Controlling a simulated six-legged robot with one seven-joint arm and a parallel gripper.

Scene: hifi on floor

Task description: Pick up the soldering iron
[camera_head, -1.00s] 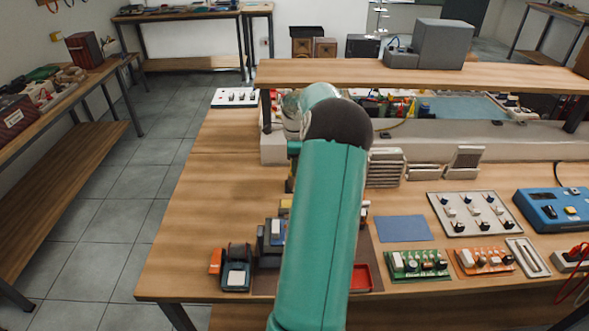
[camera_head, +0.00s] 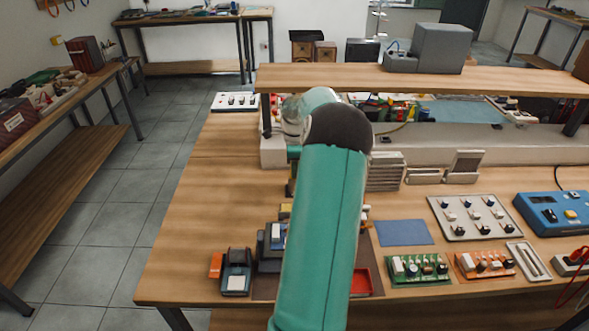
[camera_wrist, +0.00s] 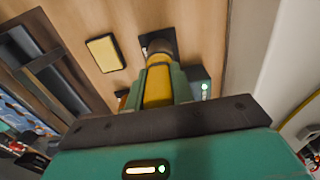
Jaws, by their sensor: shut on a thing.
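In the wrist view my gripper (camera_wrist: 160,92) is shut on a yellow handle with a brown end, which looks like the soldering iron (camera_wrist: 158,80). The handle sits between the two green fingers, and its far end lies over a black square (camera_wrist: 167,37) on the wooden surface. The rest of the iron is hidden by the fingers and the dark gripper body. I cannot tell whether it is clear of its support.
In the head view, circuit boards (camera_head: 418,268), a blue mat (camera_head: 403,232) and a blue device (camera_head: 553,210) occupy the right.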

